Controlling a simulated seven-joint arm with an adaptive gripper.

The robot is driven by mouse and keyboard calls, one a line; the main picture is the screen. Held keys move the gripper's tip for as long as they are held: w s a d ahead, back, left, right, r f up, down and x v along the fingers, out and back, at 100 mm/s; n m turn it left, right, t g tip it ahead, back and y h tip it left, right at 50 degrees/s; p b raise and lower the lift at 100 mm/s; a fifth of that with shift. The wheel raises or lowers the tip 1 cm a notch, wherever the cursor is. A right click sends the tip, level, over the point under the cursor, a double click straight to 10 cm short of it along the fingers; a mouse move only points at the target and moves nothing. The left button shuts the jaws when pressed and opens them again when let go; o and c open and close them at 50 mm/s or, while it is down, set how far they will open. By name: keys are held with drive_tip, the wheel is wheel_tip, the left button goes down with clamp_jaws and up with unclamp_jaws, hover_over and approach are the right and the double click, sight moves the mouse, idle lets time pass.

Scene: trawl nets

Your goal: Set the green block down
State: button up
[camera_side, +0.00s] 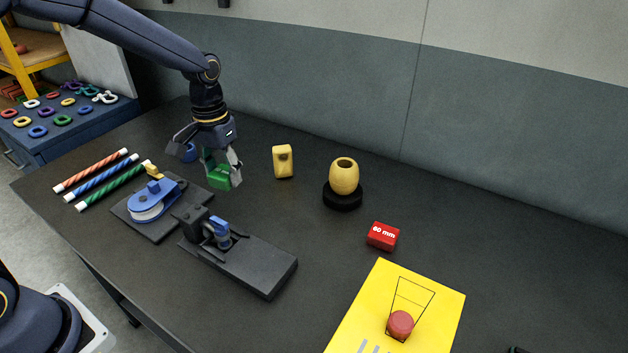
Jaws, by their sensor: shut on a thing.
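The green block (218,177) is between the fingers of my gripper (222,172), in the left part of the side view. My gripper points down and is shut on the block. The block appears held low over the black table (330,270), behind the blue pulley fixture; I cannot tell whether its underside touches the table. The fingers cover part of the block.
A blue pulley on a dark plate (152,203) and a black fixture (262,268) stand in front. A yellow piece (283,161), a yellow pot (344,177), a red 60 mm block (383,236) and a yellow sheet (440,310) lie rightward. Striped rods (100,183) lie left.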

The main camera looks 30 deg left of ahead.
drive_tip(key=s+d+r+m, duration=0.1)
drive_tip(key=s+d, duration=0.3)
drive_tip(key=d, duration=0.4)
drive_tip(key=s+d, duration=0.3)
drive_tip(key=d, duration=0.6)
hover_over(327, 245)
drive_tip(key=f, duration=0.8)
drive_tip(key=shift+s+a+f, duration=0.2)
drive_tip(key=shift+s+f, duration=0.15)
drive_tip(key=shift+s, duration=0.05)
drive_tip(key=shift+w+d+f, duration=0.15)
drive_tip(key=shift+w+f, duration=0.2)
drive_tip(key=shift+f, duration=0.05)
drive_tip(key=shift+w+f, duration=0.1)
drive_tip(key=shift+f, duration=1.55)
drive_tip(key=shift+f, duration=0.1)
drive_tip(key=o, duration=1.2)
